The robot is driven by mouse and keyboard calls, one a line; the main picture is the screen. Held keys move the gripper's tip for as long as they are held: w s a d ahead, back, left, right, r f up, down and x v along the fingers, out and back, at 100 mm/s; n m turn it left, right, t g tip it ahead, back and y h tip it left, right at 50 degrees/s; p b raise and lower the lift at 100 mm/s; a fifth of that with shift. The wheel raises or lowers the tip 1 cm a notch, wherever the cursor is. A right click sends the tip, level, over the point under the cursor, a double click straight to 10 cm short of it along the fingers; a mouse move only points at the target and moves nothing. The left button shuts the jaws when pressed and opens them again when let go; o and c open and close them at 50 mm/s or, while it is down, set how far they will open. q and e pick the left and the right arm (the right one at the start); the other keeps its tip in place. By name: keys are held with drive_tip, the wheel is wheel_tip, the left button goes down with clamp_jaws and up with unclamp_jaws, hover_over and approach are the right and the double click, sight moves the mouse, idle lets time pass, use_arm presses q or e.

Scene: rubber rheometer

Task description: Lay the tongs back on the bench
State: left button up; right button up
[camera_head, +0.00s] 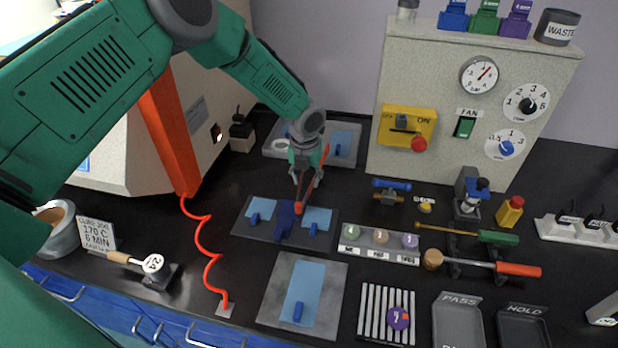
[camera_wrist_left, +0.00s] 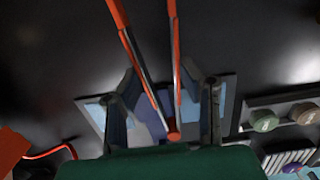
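The tongs (camera_head: 301,195) have orange arms with grey lengths and a red rounded end. My left gripper (camera_head: 305,178) points down over the bench (camera_head: 350,180), with the tongs between its fingers. The red end (camera_wrist_left: 172,135) lies near the palm in that picture. I cannot tell how far the tongs are above the bench. My right gripper is not in view.
A grey plate (camera_head: 245,231) with light blue pads and a dark blue piece (camera_head: 285,222) lies below the gripper. A grey tray (camera_head: 350,157) stands behind. A red coiled cord (camera_head: 208,255) runs left.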

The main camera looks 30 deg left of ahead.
use_arm(q)
drive_tip(key=o, duration=0.5)
drive_tip(key=shift+a+f, duration=0.15)
drive_tip(key=shift+a, duration=0.2)
drive_tip(key=shift+o, duration=0.2)
drive_tip(key=shift+a+f, duration=0.15)
drive_tip(key=shift+a, duration=0.5)
drive_tip(key=shift+d+r, duration=0.3)
wheel_tip(320, 180, up, 13)
drive_tip(key=s+d, duration=0.1)
use_arm(e)
drive_tip(key=shift+a+r, duration=0.25)
use_arm(q)
drive_tip(key=shift+f, duration=0.1)
use_arm(e)
drive_tip(key=shift+a, duration=0.1)
